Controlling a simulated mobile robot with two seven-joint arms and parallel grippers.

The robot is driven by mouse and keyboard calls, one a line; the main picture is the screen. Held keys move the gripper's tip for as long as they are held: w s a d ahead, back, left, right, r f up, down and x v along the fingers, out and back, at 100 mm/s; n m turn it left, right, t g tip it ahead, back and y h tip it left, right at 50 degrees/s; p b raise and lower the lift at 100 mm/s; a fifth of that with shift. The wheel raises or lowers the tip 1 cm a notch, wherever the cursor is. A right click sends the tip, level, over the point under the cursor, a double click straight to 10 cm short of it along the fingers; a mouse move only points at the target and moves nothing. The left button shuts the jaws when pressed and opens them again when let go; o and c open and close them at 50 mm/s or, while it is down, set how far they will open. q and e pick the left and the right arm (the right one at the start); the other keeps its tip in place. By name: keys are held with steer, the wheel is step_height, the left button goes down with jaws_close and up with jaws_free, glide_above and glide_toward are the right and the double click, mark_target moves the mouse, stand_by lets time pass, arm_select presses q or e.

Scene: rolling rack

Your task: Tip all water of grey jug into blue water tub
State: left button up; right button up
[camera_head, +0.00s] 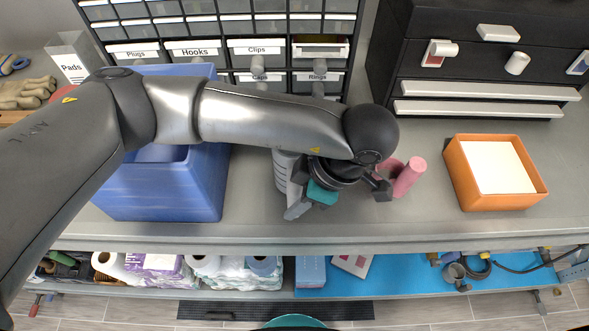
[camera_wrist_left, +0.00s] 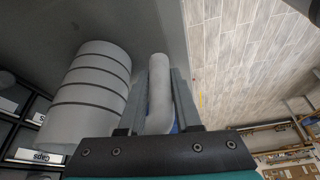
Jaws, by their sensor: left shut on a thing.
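The grey jug (camera_head: 282,172) is at the middle of the worktop in the head view, partly hidden by my left arm. In the left wrist view the ribbed grey jug body (camera_wrist_left: 92,95) is left of the fingers. Its pale handle (camera_wrist_left: 160,90) runs between them. My left gripper (camera_head: 303,190) is shut on this handle; its fingers also show in the left wrist view (camera_wrist_left: 161,78). I cannot tell whether the jug touches the worktop, nor see the water in it. The blue water tub (camera_head: 160,195) stands to the left, partly covered by my arm. My right gripper is not in view.
Labelled small-parts drawers (camera_head: 258,62) stand behind the jug. Pink cylinders (camera_head: 408,176) lie close right of my gripper. An orange box (camera_head: 462,182) holding white paper is farther right. Clear worktop (camera_head: 425,225) lies between them. A lower shelf (camera_head: 410,275) is stocked.

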arm_select(q)
jaws_close()
stand_by(0.8)
